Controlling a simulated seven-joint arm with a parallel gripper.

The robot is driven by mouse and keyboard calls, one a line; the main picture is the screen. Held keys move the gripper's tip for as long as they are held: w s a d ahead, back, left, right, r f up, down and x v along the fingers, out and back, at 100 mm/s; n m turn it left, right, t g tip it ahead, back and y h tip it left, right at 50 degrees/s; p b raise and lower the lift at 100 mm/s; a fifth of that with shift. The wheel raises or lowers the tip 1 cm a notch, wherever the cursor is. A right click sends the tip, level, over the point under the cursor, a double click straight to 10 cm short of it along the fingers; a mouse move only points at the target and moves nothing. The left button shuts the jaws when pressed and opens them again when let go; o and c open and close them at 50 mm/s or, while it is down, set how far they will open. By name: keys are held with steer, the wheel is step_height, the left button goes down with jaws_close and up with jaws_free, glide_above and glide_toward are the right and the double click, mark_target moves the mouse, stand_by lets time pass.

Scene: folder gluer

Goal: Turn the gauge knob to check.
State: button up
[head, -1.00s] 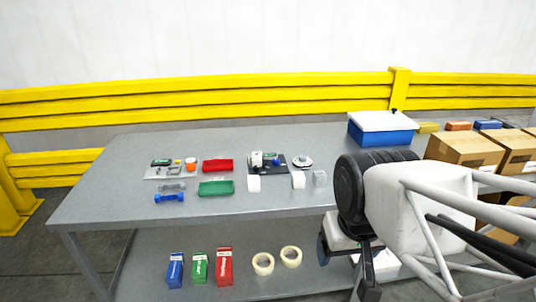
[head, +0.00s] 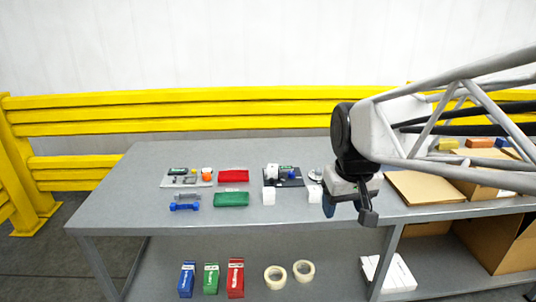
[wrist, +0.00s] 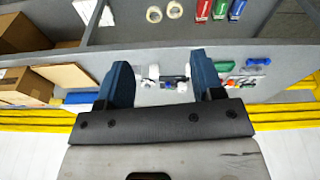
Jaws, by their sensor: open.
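A small unit on a black base (head: 290,182), with a white round part and a dark part with a green label, stands mid-table. A grey plate (head: 196,183) to its left carries a dark device (head: 177,171) and an orange round piece (head: 206,172). I cannot tell which of these is the gauge, or make out its knob. My gripper (head: 348,205) is open and empty, above the table's front part, right of the black-based unit. In the wrist view, its two blue fingers are spread (wrist: 161,82), with small table items showing between them.
A red tray (head: 233,175) and a green tray (head: 231,199) lie between the two units. Cardboard boxes (head: 425,187) are on the right. The lower shelf holds small cartons (head: 236,278) and tape rolls (head: 275,277). The table's front left is clear.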

steer(key=w+r+n, duration=0.1)
steer(key=w+n, duration=0.1)
steer(key=w, duration=1.4)
steer(key=n+g, duration=0.2)
steer(key=n, duration=0.4)
glide_above(292, 172)
steer(key=f, duration=2.2)
steer(key=shift+s+a, duration=0.1)
steer(key=shift+s, duration=0.15)
steer(key=shift+w+f, duration=0.2)
steer(key=shift+f, duration=0.1)
steer(key=shift+f, duration=3.75)
steer(key=c, duration=0.9)
